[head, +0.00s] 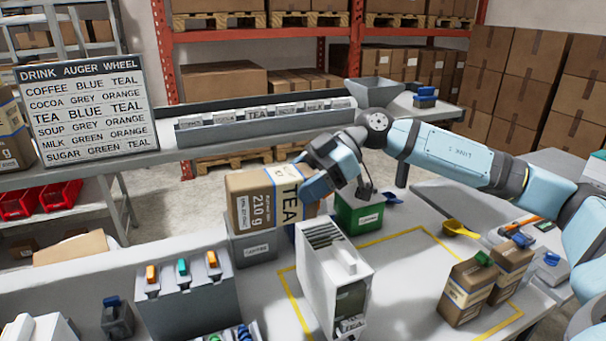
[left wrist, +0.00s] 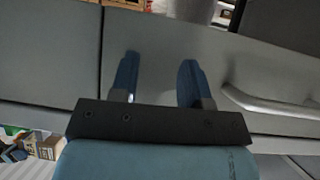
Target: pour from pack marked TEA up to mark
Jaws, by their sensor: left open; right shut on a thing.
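The TEA pack (head: 256,196) is a brown carton with a pale label reading TEA and 210 g. It is tipped on its side, its lettering running vertically, above a grey labelled bin (head: 252,250). My right gripper (head: 314,188) is shut on its right end. A white dispenser box (head: 312,262) with a dark window and a small card low on its front stands just in front of the pack. No fill mark or flow is clear to me. My left gripper (left wrist: 158,78) is open and empty in the left wrist view, before a grey panel; the head view does not show it.
A green bin (head: 352,222) stands behind the dispenser. Two brown packs (head: 466,292) with clips and a yellow scoop (head: 460,229) are at right. A sign (head: 85,108) lists TEA BLUE TEAL. Orange and teal parts (head: 182,267) sit in a grey holder. Table inside the yellow outline is partly clear.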

